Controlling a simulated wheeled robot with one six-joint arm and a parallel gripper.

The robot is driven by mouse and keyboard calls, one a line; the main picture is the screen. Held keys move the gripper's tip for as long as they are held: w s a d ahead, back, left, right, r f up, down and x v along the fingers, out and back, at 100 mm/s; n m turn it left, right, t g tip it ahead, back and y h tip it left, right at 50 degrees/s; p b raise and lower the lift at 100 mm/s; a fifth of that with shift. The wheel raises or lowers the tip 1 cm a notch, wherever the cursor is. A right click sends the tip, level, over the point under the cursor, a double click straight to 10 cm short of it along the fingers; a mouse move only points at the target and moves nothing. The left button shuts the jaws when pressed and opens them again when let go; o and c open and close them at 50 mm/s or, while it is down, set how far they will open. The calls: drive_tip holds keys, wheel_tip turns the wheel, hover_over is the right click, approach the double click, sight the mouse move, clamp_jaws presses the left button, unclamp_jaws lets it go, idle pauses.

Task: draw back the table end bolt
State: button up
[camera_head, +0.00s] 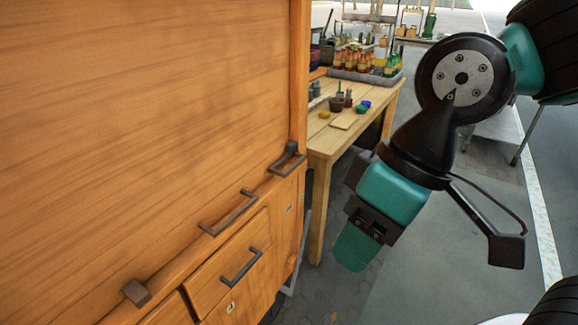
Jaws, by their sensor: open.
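A large orange wooden panel (150,110) fills the left side, above a wooden body with drawers. A dark metal bolt-like fitting (288,160) sits at the panel's lower right corner. A smaller dark block (135,292) sits on the panel's lower edge at bottom left. I cannot tell for certain which of these is the table end bolt. My gripper (356,248) is teal and black, points down, and is open with nothing seen in it. It hangs to the right of the corner fitting, apart from the panel. Its fingers overlap in this view.
A dark bar handle (229,212) is on the panel's lower edge, and a drawer handle (241,265) is below it. A wooden table (374,120) with small pots stands behind, with a grey crate of bottles (366,77).

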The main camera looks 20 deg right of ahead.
drive_tip(key=w+a+f+m+t+y+b, duration=0.1)
drive_tip(key=w+a+f+y+b, duration=0.2)
drive_tip(key=w+f+b, duration=0.3)
drive_tip(key=m+t+h+b, duration=0.1)
drive_tip(key=m+t+b, duration=0.8)
drive_tip(key=m+t, duration=0.9)
approach(296, 167)
drive_tip(key=w+a+p, duration=0.1)
drive_tip(key=w+p, duration=0.1)
drive_tip(key=w, duration=0.1)
drive_tip(key=w+a+r+m+g+p, duration=0.1)
drive_tip(key=w+p, duration=0.1)
drive_tip(key=p, duration=0.1)
drive_tip(key=w+a+r+m+g+p, duration=0.1)
drive_tip(key=w+p, duration=0.1)
drive_tip(key=w, duration=0.1)
drive_tip(key=shift+w+p, duration=0.3)
drive_tip(key=shift+w, duration=0.1)
drive_tip(key=shift+w+a+f, duration=0.1)
drive_tip(key=shift+w+a, duration=0.1)
drive_tip(key=shift+w, duration=0.35)
